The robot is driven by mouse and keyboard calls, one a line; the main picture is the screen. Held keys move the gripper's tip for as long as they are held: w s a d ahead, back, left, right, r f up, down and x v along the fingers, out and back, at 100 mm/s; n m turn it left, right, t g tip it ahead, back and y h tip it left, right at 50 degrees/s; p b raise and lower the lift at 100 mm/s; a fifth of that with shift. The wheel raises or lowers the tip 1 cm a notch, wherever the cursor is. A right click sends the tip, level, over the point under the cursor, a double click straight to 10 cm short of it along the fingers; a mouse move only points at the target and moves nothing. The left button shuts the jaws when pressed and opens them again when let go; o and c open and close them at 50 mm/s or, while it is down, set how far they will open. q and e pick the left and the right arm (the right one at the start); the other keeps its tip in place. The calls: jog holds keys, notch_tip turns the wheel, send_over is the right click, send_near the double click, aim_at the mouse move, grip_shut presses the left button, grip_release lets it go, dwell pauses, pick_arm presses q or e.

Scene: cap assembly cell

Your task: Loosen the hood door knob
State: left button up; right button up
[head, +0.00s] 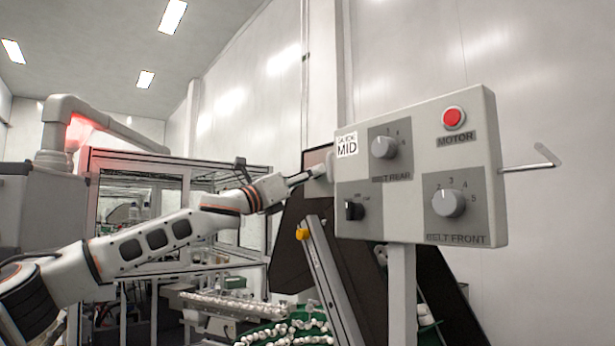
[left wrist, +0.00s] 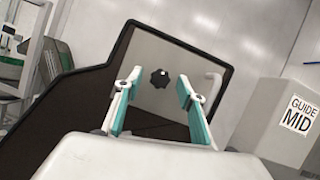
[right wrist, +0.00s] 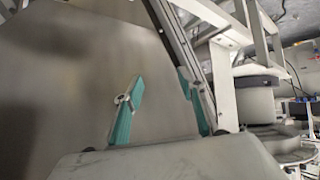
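The black lobed hood door knob (left wrist: 160,78) shows in the left wrist view, on the grey panel of the dark-framed hood door (left wrist: 205,58). My left gripper (left wrist: 158,84) is open, and the knob appears between its two teal-padded fingers. It seems a little short of the knob, but the exact distance is unclear. In the head view my left gripper (head: 303,178) reaches toward the hood behind the control box, which hides the knob there. My right gripper (right wrist: 160,78) is open and empty in the right wrist view, facing a plain metallic surface. It is not in the head view.
The control box (head: 420,110) with dials and a red button stands just right of my left gripper. Its "GUIDE MID" label also shows in the left wrist view (left wrist: 299,115). A pale handle (left wrist: 214,88) is right of the knob. White caps lie on a green bed (head: 285,331) below.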

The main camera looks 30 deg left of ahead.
pick_arm(q)
jog(key=c, duration=1.1)
jog(key=shift+n, duration=0.4)
jog(key=shift+r+n+g+y, duration=0.4)
jog(key=shift+n+g, duration=0.95)
jog(key=shift+n, duration=3.55)
jog(key=shift+r+n+g+y, duration=0.1)
jog(key=shift+n+g+y, duration=1)
jog(key=shift+n, duration=3.8)
jog(key=shift+r+n+g+y, duration=0.25)
jog(key=shift+n+g, duration=1.4)
jog(key=shift+n, duration=3.25)
